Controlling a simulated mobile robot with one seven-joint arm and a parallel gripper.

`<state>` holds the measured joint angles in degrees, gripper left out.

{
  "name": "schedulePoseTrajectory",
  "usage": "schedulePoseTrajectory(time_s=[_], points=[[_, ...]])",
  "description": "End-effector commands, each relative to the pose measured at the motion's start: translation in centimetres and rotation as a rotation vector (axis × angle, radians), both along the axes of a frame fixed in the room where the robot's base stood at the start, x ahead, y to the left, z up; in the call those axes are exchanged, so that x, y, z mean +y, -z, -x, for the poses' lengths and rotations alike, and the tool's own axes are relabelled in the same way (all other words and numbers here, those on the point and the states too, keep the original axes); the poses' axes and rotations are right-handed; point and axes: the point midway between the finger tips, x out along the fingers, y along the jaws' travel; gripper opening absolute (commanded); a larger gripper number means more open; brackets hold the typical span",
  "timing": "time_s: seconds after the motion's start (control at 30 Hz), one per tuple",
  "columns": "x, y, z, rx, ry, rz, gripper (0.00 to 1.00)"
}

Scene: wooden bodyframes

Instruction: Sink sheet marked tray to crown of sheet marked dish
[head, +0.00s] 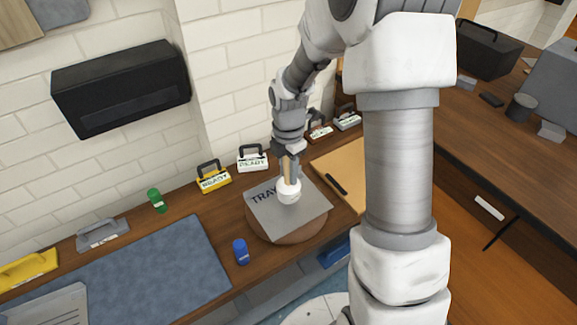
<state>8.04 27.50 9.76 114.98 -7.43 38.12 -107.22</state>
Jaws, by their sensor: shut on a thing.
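A grey square sheet marked TRAY (305,213) has a white knob (289,196) near its middle. My gripper (290,181) comes down from above and is shut on this knob. The sheet is over a round brown wooden piece (276,238), whose rim shows at the left and front. I cannot tell whether the sheet touches it or hangs a little above it. No sheet marked dish can be read; anything under the grey sheet is hidden.
A blue can (241,252) stands left of the round piece. A yellow handled block (214,181) and a white one (252,161) stand behind. A tan board (343,165) with a black marker (336,184) lies right. A blue mat (150,275) lies left.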

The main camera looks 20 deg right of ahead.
Motion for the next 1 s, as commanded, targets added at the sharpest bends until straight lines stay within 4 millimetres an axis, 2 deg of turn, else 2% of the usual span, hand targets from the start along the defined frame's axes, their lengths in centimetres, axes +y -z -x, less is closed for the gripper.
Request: schedulePoseTrajectory(time_s=[0.03, 0.13, 0.17, 0.37, 0.73, 0.83, 1.0], points=[[0.0, 1.9, 0.0, 0.0, 0.0, -0.001, 0.0], [0.0, 4.1, 0.0, 0.0, 0.0, -0.001, 0.0], [0.0, 3.9, 0.0, -0.001, 0.0, 0.0, 0.0], [0.0, 1.8, 0.0, -0.002, 0.0, -0.001, 0.0], [0.0, -4.8, -0.1, -0.002, 0.0, -0.001, 0.0], [0.0, -5.6, 0.0, -0.001, 0.0, 0.0, 0.0], [0.0, -5.3, 0.0, -0.001, 0.0, 0.0, 0.0]])
